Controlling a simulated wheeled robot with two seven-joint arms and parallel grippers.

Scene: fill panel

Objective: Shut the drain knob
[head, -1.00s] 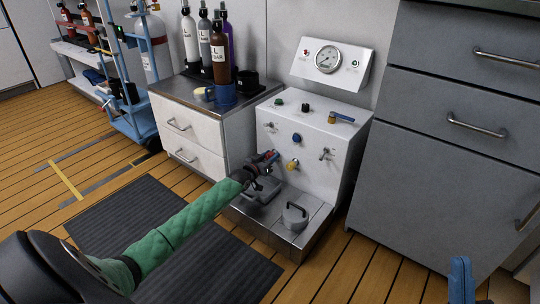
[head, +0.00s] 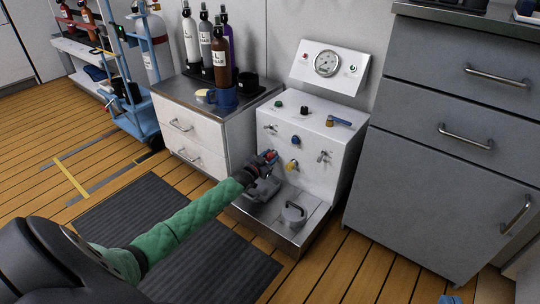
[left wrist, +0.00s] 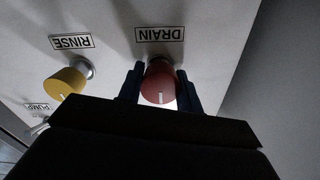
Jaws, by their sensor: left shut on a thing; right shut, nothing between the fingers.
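The drain knob (left wrist: 159,84) is red with a white mark and sits under an upside-down DRAIN label (left wrist: 160,34) in the left wrist view. My left gripper (left wrist: 158,88) has its two dark fingers on either side of the red knob and is shut on it. In the head view my left gripper (head: 268,158) is at the lower left of the white panel's front face (head: 309,145), with a bit of red showing at its tips. My right gripper shows only as a small blue piece (head: 456,299) at the bottom edge of the head view; its fingertips cannot be made out.
A yellow knob (left wrist: 65,82) under a RINSE label is beside the drain knob. The panel also bears a blue knob (head: 295,140), small taps and a gauge (head: 326,63). Grey drawers (head: 440,110) stand at right.

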